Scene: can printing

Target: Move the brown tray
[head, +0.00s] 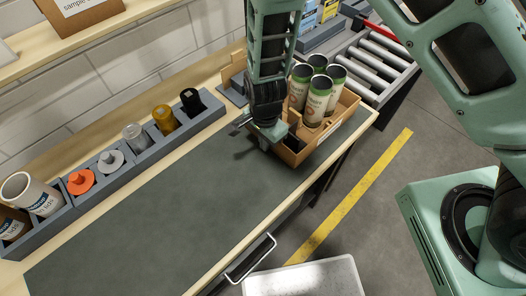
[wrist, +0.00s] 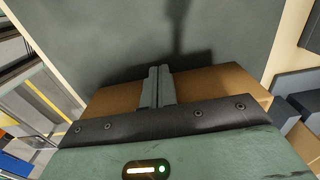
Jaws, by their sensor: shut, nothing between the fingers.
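The brown tray (head: 292,157) stands at the far right end of the dark work mat, holding several upright cans with green and white labels (head: 318,98). It also shows in the wrist view (wrist: 215,83), brown and partly hidden behind my gripper. My gripper (wrist: 158,70) is shut and empty, its two fingers together in front of the tray. In the head view, my gripper (head: 242,123) points down at the tray's near left side, and my arm hides part of the tray. I cannot tell whether the fingers touch the tray.
A grey rack (head: 130,150) with caps, bottles and a large can runs along the back left of the bench. A roller conveyor (head: 370,68) lies beyond the tray. The mat (head: 170,225) is bare in front. A grey-white box top (head: 305,278) is below the bench.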

